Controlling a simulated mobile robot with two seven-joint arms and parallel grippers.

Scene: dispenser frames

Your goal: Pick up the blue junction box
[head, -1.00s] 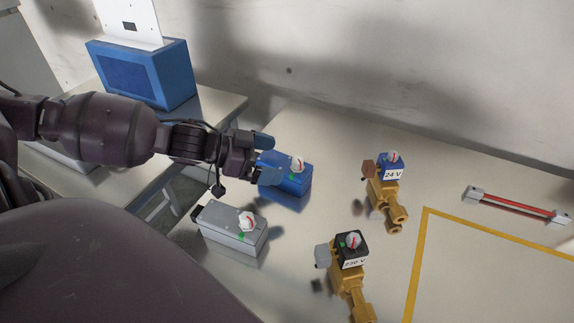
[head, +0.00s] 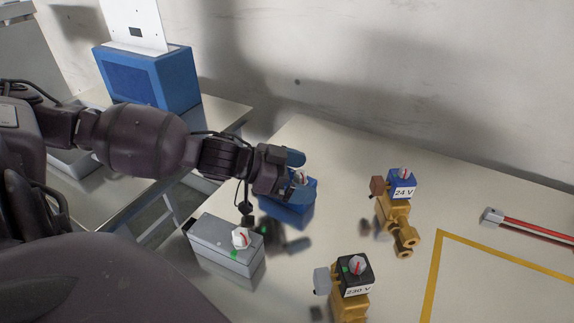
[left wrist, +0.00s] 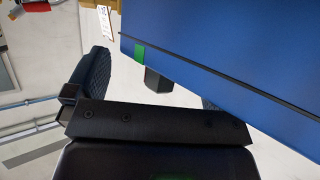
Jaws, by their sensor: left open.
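The blue junction box (head: 285,212) is at the near left part of the table in the head view, with a white and red knob (head: 301,177) on top. My left gripper (head: 298,176) is open at the box, its fingers on either side of the knob, hiding part of the box top. I cannot tell whether the fingers touch the box. In the left wrist view the box (left wrist: 230,45) fills the upper right, close to the open gripper (left wrist: 150,85), and partly covers one finger. My right gripper is not in view.
A grey box with a knob (head: 222,240) stands just front-left of the blue one. Brass valves labelled 24 V (head: 395,215) and 230 V (head: 352,280) stand to the right. A yellow outline (head: 432,270) and red bar (head: 535,230) lie farther right. A blue cabinet (head: 150,80) stands back left.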

